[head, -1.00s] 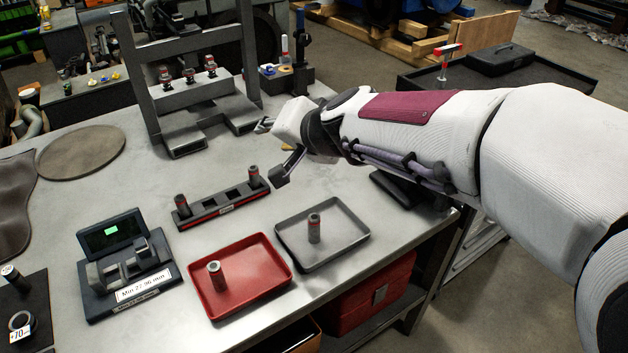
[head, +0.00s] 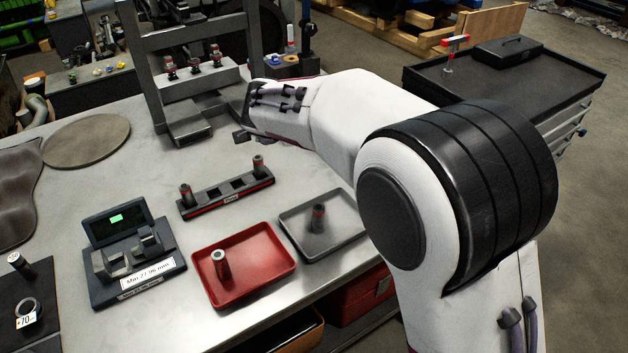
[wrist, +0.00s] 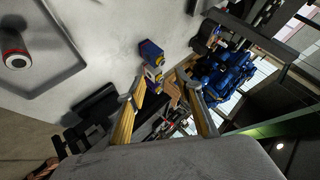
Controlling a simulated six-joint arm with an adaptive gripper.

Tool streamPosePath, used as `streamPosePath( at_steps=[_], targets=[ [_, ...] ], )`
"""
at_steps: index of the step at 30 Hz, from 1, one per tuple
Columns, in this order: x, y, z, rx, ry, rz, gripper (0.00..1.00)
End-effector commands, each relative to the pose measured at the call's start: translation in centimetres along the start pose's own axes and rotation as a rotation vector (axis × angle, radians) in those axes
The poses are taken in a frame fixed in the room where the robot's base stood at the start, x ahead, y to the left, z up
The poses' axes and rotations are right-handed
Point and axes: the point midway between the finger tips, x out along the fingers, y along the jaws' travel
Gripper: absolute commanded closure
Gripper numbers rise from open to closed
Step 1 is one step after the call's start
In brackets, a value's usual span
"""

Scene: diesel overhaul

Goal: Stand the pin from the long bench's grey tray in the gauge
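The pin (head: 317,218), grey with a reddish band, stands upright in the grey tray (head: 289,242) on the long bench. In the wrist view, the pin (wrist: 13,52) and part of the grey tray (wrist: 70,78) show at the upper left. The gauge (head: 140,283) is a black stand with grey rests, a small green-lit display and a "Min 27.96 mm" label; no pin stands in it. My gripper (wrist: 163,88) is open and empty, its fingers apart. In the head view, my gripper (head: 242,136) is behind the tray and rack, mostly hidden by my arm.
A red tray (head: 243,297) with another pin (head: 220,264) stands between gauge and grey tray. A black rack (head: 226,193) with two pins lies behind the trays. A grey press frame (head: 190,120) stands further back.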

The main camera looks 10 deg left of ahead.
Motion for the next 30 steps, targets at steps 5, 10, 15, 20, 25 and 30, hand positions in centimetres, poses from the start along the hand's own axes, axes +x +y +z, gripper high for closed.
streamPosePath(
  at_steps=[5, 10, 15, 20, 25, 30],
  targets=[
    [0.6, 2.8, 0.8, 0.033, 0.002, 0.155, 0.65],
    [0.0, 5.8, 1.7, 0.052, -0.027, 0.313, 0.65],
    [-2.2, 8.3, 2.8, 0.051, -0.094, 0.468, 0.65],
    [-4.6, 10.9, 4.2, 0.002, -0.175, 0.603, 0.65],
    [-6.0, 12.7, 4.3, -0.083, -0.213, 0.676, 0.65],
    [-6.0, 12.7, 4.2, -0.111, -0.221, 0.675, 0.65]
  ],
)
